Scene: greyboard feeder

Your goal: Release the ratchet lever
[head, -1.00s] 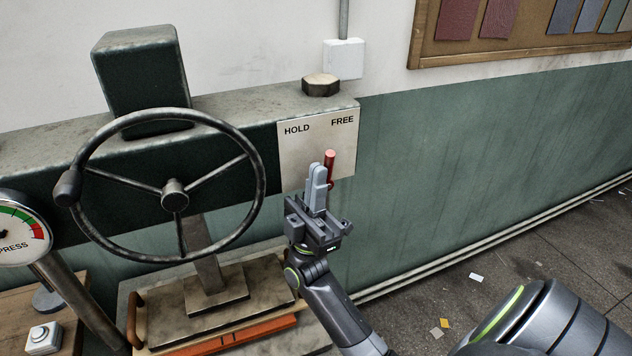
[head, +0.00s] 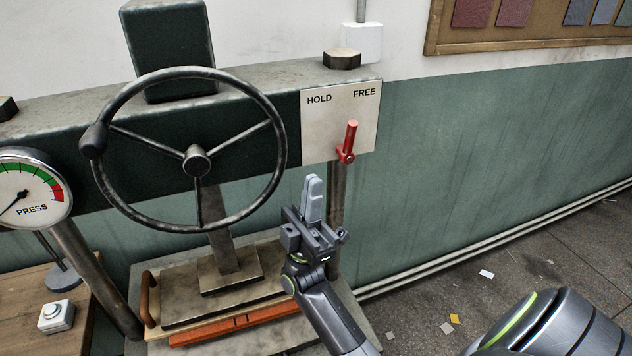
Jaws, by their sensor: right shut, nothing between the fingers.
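The red ratchet lever (head: 349,141) stands on a pale plate (head: 322,134) marked HOLD on the left and FREE on the right. Its pivot is near the plate's lower edge and its handle leans up and slightly right, toward FREE. My right gripper (head: 313,183) is below and left of the lever, apart from it, with its grey fingers pointing up. Its fingers are shut with nothing between them. My left gripper is not in view.
A large black handwheel (head: 197,161) with a side knob stands left of the plate. A PRESS gauge (head: 28,190) is at far left. The press bed (head: 223,324) with an orange bar lies below. Green wall and open floor are at right.

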